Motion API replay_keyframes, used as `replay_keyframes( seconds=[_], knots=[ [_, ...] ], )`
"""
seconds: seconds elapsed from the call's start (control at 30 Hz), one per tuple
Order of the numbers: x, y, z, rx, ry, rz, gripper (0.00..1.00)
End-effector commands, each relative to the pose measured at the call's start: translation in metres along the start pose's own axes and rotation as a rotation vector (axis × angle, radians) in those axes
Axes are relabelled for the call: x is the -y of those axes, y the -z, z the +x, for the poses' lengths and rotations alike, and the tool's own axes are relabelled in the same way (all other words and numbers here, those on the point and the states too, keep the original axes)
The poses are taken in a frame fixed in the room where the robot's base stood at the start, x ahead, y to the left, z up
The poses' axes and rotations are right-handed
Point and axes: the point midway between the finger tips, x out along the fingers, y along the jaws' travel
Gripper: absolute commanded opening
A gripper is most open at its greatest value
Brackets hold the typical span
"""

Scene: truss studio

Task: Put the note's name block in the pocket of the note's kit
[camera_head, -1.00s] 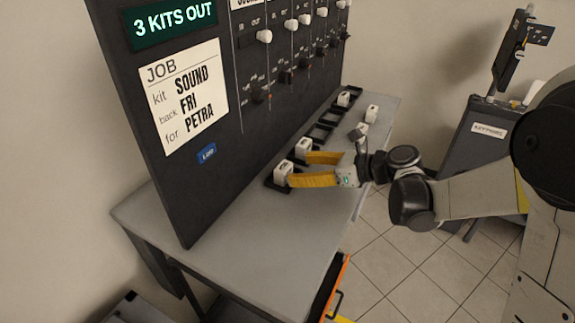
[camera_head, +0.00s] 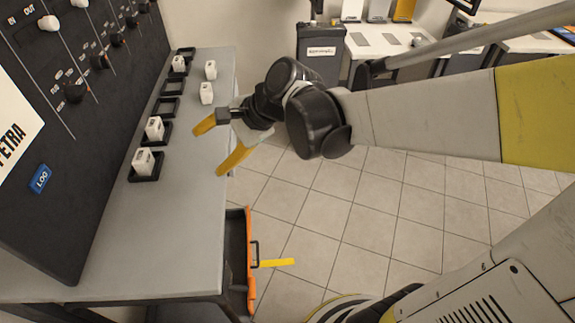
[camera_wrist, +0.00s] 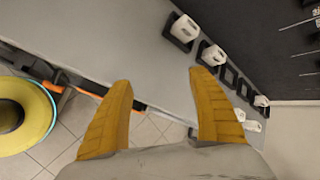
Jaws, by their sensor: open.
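The job note (camera_head: 15,125) shows only in part at the left edge, with "PETRA" readable. White blocks (camera_head: 143,160) and (camera_head: 154,128) sit in the two nearest black trays, and a third block (camera_head: 178,64) sits in a tray farther back. Two loose white blocks (camera_head: 210,70) and (camera_head: 206,93) stand on the grey tabletop. I cannot read their marks. My gripper (camera_head: 208,152) is open and empty over the table's right edge, right of the trayed blocks. In the wrist view its yellow fingers (camera_wrist: 161,80) are wide apart with nothing between them. I cannot make out the kit or its pocket.
Empty black trays (camera_head: 167,107) lie in the row between the filled ones. The dark panel (camera_head: 75,150) with knobs stands behind them on the left. An orange-edged drawer (camera_head: 249,262) sticks out below the tabletop. The near grey tabletop (camera_head: 150,230) is clear.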

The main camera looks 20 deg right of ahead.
Motion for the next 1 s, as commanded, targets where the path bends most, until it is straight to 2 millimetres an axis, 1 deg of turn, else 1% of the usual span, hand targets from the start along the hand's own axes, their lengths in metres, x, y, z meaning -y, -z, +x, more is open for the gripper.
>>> replay_keyframes(
  seconds=[0.03,0.2,0.3,0.43,0.5,0.6,1.0],
  knots=[
    [-0.015,0.0,-0.016,-0.062,-0.021,-0.129,0.69],
    [-0.066,0.014,-0.066,-0.272,-0.15,-0.632,0.69],
    [-0.092,0.023,-0.091,-0.364,-0.248,-0.897,0.69],
    [-0.116,0.033,-0.114,-0.439,-0.363,-1.154,0.69],
    [-0.123,0.037,-0.121,-0.462,-0.406,-1.24,0.69],
    [-0.128,0.04,-0.127,-0.477,-0.442,-1.308,0.69],
    [-0.129,0.041,-0.128,-0.48,-0.45,-1.323,0.69]
  ],
)
